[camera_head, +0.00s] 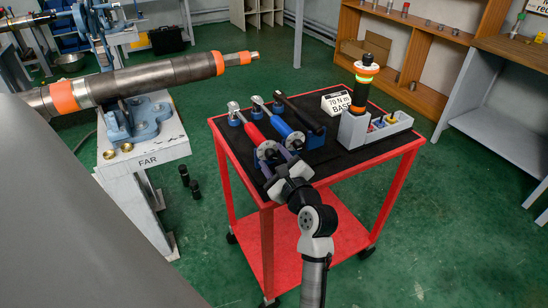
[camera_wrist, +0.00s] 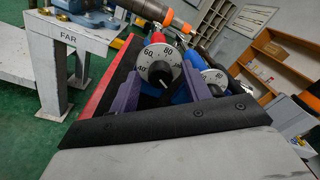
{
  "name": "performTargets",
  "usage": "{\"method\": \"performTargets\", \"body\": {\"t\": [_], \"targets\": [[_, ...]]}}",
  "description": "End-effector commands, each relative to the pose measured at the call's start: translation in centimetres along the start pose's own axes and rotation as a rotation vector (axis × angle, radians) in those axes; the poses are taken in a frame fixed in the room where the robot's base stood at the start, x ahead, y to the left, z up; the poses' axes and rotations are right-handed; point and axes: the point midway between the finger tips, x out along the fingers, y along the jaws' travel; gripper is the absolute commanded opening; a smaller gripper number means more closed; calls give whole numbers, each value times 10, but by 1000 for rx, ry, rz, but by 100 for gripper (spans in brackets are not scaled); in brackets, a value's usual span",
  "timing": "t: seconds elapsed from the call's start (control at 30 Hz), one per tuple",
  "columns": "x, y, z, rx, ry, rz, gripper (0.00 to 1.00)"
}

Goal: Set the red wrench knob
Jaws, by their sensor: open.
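The red wrench (camera_head: 252,132) lies on the black top of the red cart, its round grey dial (camera_head: 267,150) facing my arm. In the wrist view the dial (camera_wrist: 152,55) shows 40, 60 and 80, with a dark knob (camera_wrist: 160,72) at its centre. My gripper (camera_head: 282,158) is at the near edge of the cart, close to the dial. In the wrist view its purple fingers (camera_wrist: 160,85) are open, one on each side of the knob; I cannot tell whether they touch it. The blue wrench (camera_head: 284,128) lies right beside the red one.
The blue wrench's dial (camera_wrist: 212,76) is close to my right finger. A black wrench (camera_head: 302,114) lies beyond it. The FAR bench (camera_head: 148,162) is left.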

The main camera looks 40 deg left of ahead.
Motion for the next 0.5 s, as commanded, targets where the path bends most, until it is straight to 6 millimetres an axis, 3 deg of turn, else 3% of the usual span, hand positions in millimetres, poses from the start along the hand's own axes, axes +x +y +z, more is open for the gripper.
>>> {"method": "performTargets", "body": {"t": [0.3,0.5], "targets": [[2,0,0,1,1,1,46],[2,0,0,0,0,0,20]]}}
